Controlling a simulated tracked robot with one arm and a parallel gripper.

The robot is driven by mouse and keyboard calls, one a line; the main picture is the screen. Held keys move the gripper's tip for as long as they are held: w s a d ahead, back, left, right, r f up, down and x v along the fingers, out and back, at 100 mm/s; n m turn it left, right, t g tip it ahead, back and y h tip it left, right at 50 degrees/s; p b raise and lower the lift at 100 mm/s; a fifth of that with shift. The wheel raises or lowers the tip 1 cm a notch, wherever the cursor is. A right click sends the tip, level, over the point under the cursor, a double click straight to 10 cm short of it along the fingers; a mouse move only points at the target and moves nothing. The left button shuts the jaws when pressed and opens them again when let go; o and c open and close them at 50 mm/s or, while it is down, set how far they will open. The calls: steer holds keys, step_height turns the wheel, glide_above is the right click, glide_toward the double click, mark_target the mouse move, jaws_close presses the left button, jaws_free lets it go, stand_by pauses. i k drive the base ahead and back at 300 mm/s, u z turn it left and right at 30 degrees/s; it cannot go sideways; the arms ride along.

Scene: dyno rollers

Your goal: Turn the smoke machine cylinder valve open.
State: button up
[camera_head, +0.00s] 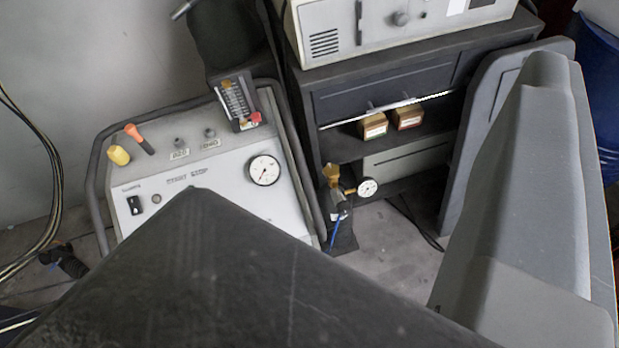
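The smoke machine (215,205) stands at the left, a light panel in a dark tube frame with a round gauge (264,170) on it. To its right, in front of a dark shelf unit, is a brass valve (332,175) with a small white dial gauge (367,187) on its right side. A blue line runs down below the valve. I cannot tell whether the valve is open or shut, and the cylinder under it is not clearly visible. My gripper is not recognisable in this view, and nothing is seen touching the valve.
A large dark flat-topped shape (220,285) fills the lower middle, its corner in front of the machine. A tall grey moulded body (535,190) stands at the right. The dark shelf unit (385,72) holds small boxes (373,126). Grey floor (395,240) shows right of the valve.

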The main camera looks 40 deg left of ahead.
mark_target(331, 172)
steer(key=z, duration=0.15)
steer(key=i, duration=0.9)
steer(key=u, duration=0.1)
